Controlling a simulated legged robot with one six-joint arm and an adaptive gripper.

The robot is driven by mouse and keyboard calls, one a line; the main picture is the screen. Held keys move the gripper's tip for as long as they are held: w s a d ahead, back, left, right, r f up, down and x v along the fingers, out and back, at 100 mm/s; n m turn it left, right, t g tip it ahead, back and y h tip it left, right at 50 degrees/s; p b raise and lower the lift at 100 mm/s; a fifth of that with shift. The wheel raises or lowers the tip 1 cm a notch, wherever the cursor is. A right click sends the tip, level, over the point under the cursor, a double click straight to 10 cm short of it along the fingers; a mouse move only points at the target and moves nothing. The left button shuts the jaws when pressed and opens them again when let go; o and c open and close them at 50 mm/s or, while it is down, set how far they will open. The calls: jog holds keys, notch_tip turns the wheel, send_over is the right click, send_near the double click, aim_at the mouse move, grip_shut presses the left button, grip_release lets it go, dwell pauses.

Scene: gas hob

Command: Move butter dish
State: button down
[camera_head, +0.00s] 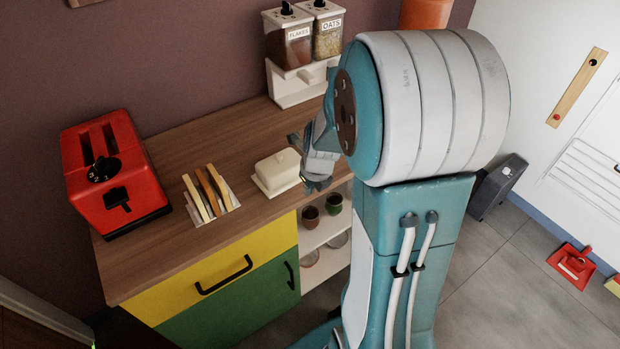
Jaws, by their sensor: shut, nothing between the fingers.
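The butter dish (278,170) is a cream lidded dish on a flat base. It sits on the wooden counter (228,142) near the front edge, between the toast rack and my gripper. My gripper (313,182) is just right of the dish, beside it and close to the counter's front edge. It looks shut and empty, though my arm hides part of it. I cannot tell from this view whether it touches the dish.
A red toaster (108,170) and a toast rack (209,195) with slices stand left of the dish. A cereal dispenser (297,85) stands behind at the wall. Shelves with cups (311,217) are below the counter. The counter behind the dish is clear.

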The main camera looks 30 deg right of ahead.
aim_at(297, 189)
jog(key=w+f, duration=0.3)
jog(key=w, duration=0.1)
jog(key=shift+a+f, duration=0.1)
jog(key=shift+f, duration=0.25)
jog(key=shift+w, duration=0.5)
